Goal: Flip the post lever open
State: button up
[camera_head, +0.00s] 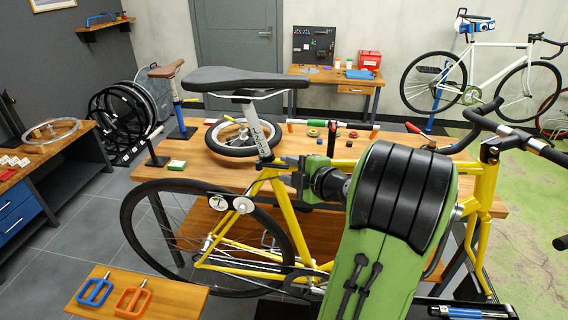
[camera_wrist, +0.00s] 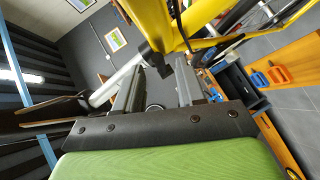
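The yellow bicycle (camera_head: 272,240) stands in front of the wooden bench, with a black saddle (camera_head: 245,79) on a silver seat post (camera_head: 258,130). In the wrist view the yellow frame (camera_wrist: 152,25) meets the pale post (camera_wrist: 113,86) at a black clamp piece (camera_wrist: 154,62). My gripper (camera_head: 285,164) is at the right side of the seat clamp in the head view. In the wrist view its two fingers (camera_wrist: 158,82) are apart, with the black clamp piece near their tips. I cannot make out the lever's outline or whether a finger touches it.
The wooden bench (camera_head: 350,175) behind the bicycle holds a small wheel (camera_head: 232,138) and several small parts. A wooden board (camera_head: 180,300) with blue (camera_head: 95,291) and orange pedals (camera_head: 132,301) is at the lower left.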

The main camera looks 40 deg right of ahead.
aim_at(274, 165)
jog(key=shift+x, duration=1.2)
grip_shut()
